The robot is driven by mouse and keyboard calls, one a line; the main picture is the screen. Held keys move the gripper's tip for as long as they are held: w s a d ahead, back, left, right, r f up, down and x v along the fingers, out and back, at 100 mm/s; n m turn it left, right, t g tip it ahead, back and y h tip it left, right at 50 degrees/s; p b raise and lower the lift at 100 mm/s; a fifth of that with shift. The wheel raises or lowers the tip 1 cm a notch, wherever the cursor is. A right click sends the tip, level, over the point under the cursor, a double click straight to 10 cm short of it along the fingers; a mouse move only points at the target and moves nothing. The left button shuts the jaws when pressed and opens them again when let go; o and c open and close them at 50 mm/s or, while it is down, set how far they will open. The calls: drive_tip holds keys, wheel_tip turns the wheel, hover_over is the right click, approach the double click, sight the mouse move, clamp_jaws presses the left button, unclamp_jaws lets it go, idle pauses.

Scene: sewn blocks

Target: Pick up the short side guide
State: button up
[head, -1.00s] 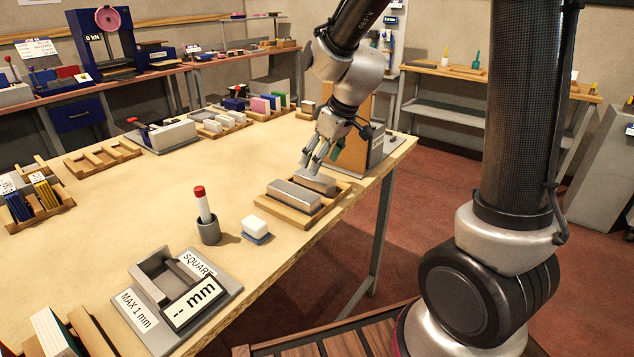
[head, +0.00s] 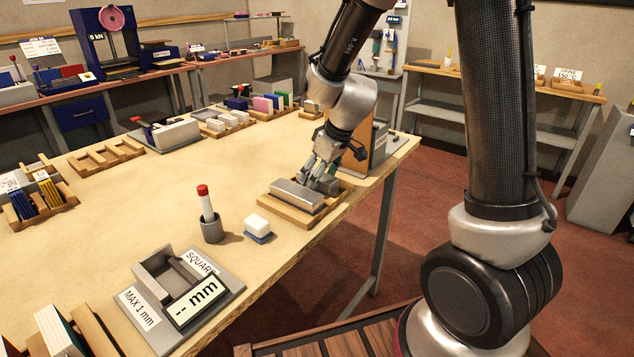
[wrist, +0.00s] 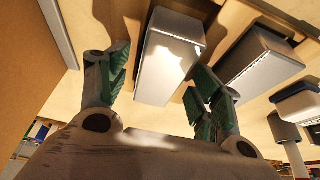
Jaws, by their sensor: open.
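Two grey metal side guides lie side by side in a wooden tray (head: 285,213) near the table's right edge. The longer guide (head: 297,195) is on the near side. The short side guide (head: 328,186) is behind it and partly hidden by my gripper (head: 318,176). In the wrist view, the short guide (wrist: 168,68) lies between the spread green-padded fingers of my gripper (wrist: 156,75), which is open and holds nothing. The other guide (wrist: 258,66) is to the right, outside the fingers. Whether a finger touches the short guide I cannot tell.
An upright board (head: 362,147) stands just behind the tray. The middle of the table is clear.

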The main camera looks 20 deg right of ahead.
drive_tip(key=shift+f, duration=0.1)
drive_tip(key=shift+s, duration=0.1)
drive_tip(key=c, duration=1.3)
